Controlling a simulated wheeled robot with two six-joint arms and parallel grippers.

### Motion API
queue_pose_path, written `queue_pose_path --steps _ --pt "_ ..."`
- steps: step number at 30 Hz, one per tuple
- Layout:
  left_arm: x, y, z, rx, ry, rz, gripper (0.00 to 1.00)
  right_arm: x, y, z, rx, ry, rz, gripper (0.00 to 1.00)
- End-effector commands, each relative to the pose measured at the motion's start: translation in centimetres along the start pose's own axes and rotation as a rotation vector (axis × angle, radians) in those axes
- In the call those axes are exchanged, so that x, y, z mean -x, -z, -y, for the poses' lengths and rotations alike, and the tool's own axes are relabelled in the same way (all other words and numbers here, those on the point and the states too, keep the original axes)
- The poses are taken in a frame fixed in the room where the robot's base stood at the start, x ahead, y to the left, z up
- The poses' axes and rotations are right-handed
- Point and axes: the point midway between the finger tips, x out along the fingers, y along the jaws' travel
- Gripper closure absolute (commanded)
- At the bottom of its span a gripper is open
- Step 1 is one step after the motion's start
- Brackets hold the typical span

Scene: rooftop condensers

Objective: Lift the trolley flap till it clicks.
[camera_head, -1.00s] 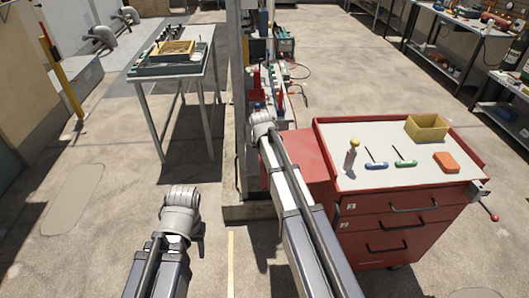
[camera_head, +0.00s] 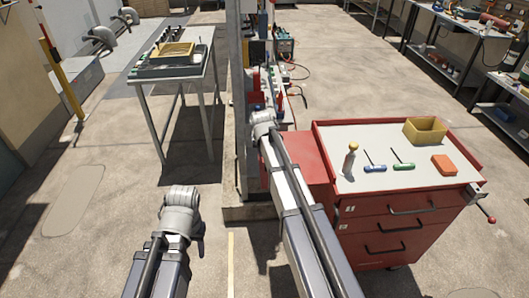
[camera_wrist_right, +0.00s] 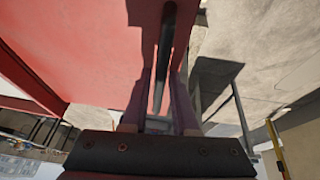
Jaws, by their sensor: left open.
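The red trolley (camera_head: 385,215) stands right of centre in the head view. Its red flap (camera_head: 303,158) sticks out on its left side, a little below the top, and is partly covered by my right arm. My right gripper (camera_wrist_right: 160,115) shows in the right wrist view with a finger on each side of a dark bar (camera_wrist_right: 164,50) beside a red panel. I cannot tell whether the fingers press on the bar. In the head view the right fingers are hidden. My left gripper (camera_head: 197,245) is open, low left of centre over bare floor, mostly hidden by its wrist.
On the trolley top lie a yellow bin (camera_head: 426,130), an orange block (camera_head: 445,165), two screwdrivers and a small bottle (camera_head: 350,160). A metal post (camera_head: 240,110) stands beyond my right arm. A table (camera_head: 175,70) stands back left.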

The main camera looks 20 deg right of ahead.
Motion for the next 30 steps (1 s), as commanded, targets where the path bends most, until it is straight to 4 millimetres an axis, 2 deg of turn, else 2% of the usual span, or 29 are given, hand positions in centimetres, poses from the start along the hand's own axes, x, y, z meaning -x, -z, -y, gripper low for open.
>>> queue_pose_path --steps 5,11,24,30 --pt "0.1 0.0 0.0 0.0 0.0 0.0 0.5 0.1 0.0 0.0 0.0 0.0 -0.001 0.73" --pt "1.2 -0.1 0.1 0.0 0.0 0.0 0.5 1.2 0.1 0.0 0.0 0.0 -0.001 0.73" --pt "6.4 -0.4 0.6 0.0 0.0 0.0 0.5 7.0 0.1 -0.1 0.001 0.0 0.0 0.73" --pt "7.3 -0.4 0.7 0.0 0.0 0.0 0.5 7.9 0.0 0.0 0.0 0.0 0.0 0.73"
